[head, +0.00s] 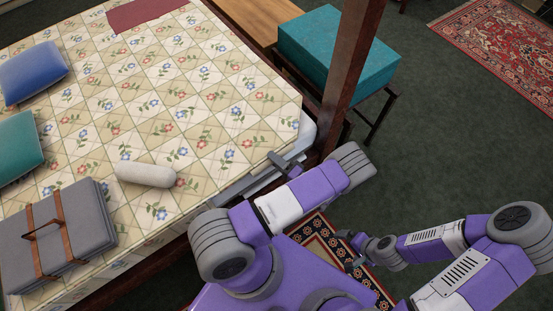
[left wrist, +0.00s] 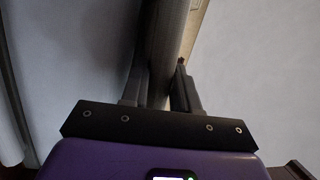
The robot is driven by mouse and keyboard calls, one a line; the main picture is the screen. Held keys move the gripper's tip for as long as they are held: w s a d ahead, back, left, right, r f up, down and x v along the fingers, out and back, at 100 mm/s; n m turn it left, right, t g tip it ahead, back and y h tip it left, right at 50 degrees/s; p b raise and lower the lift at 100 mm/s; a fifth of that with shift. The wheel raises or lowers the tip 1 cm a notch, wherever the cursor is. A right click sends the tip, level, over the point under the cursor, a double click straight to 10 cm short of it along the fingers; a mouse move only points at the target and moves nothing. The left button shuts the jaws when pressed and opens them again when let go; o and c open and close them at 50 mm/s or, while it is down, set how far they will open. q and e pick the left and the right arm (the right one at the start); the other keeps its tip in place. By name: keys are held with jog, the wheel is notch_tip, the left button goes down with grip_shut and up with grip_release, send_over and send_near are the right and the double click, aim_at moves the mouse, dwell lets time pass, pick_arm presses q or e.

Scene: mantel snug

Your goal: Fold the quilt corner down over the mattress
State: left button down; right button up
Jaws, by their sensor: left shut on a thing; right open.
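The quilt (head: 215,90), cream and tan patchwork with red and blue flowers, lies spread over the bed. The pale mattress (head: 309,130) shows under its edge at the near right corner. My left gripper (head: 280,162) is at that corner, shut on the quilt's edge. In the left wrist view a greyish fold of the quilt (left wrist: 168,45) stands between the fingers of my left gripper (left wrist: 162,88); the exact grip is dark and hard to see. My right gripper (head: 349,250) is open and empty, low over the floor rug, away from the bed.
A wooden bedpost (head: 352,60) rises close to the right of the corner. On the quilt are a white bolster (head: 146,174), a grey case (head: 70,230), blue (head: 32,72) and teal (head: 18,143) cushions and a red cloth (head: 142,12). A teal box (head: 335,50) stands beyond the post.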

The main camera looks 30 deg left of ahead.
pick_arm(q)
jog(key=shift+s+a+r, duration=0.1)
jog(key=shift+a+r, duration=0.05)
jog(key=shift+a, duration=0.1)
jog(key=c, duration=0.9)
grip_release()
jog(key=shift+c, duration=0.2)
jog(key=shift+d, duration=0.2)
jog(key=shift+d, duration=0.25)
jog(key=d, duration=0.6)
jog(key=shift+s+d+f+p, duration=0.4)
jog(key=shift+s+f, duration=0.05)
